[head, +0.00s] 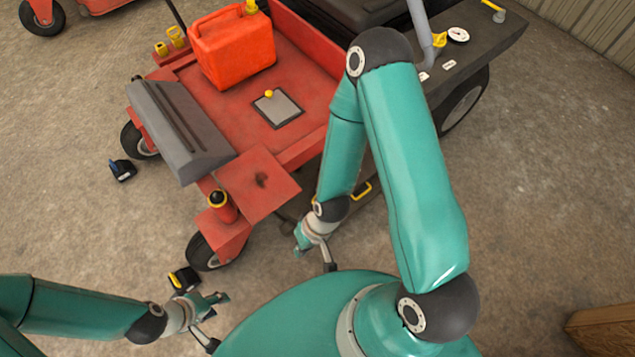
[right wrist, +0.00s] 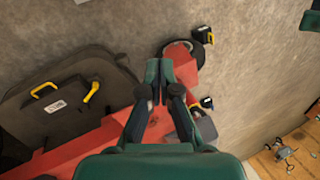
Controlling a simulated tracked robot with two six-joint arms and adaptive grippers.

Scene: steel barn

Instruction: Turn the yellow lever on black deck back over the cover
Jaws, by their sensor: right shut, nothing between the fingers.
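In the right wrist view, the yellow lever (right wrist: 91,91) sits on the black deck (right wrist: 75,125), at its right part near the red frame. I cannot tell where the cover's edges run. In the head view my right arm hides most of the deck, and a yellow handle (head: 362,191) shows beside the forearm. My right gripper (right wrist: 158,72) is shut and empty, apart from the lever; it also shows in the head view (head: 301,241). My left gripper (head: 222,298) is at lower left, its fingers unclear.
The red mower (head: 290,150) carries an orange fuel can (head: 233,47) and a grey panel with a yellow knob. Two small dark objects, one with blue (head: 122,170) and one with yellow (head: 184,280), lie on the floor. A wooden edge (head: 600,330) is at lower right.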

